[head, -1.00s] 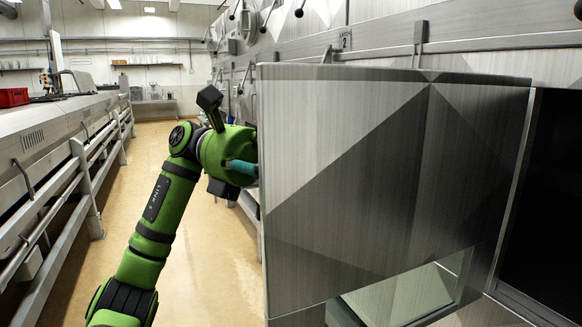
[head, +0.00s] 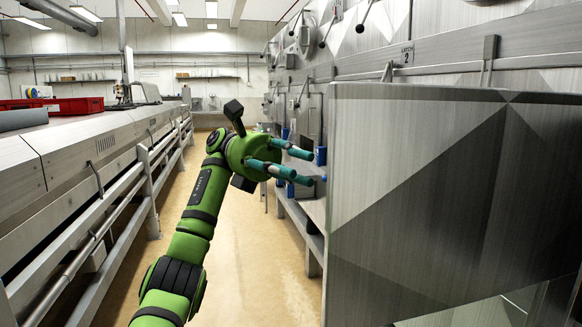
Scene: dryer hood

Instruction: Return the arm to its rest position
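My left arm reaches up from the bottom of the head view. Its green wrist ends in my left gripper (head: 311,168), whose teal fingers point right and are spread apart with nothing between them. The large brushed-metal hood door (head: 440,200) stands swung out at the right. In the picture the fingertips lie just left of the door's left edge, and I see a gap between them. My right gripper is not in view.
A long metal bench with rails (head: 100,200) runs along the left, with a red crate (head: 75,106) on top. More metal cabinets line the right wall beyond the door. The tan floor (head: 265,270) between is clear.

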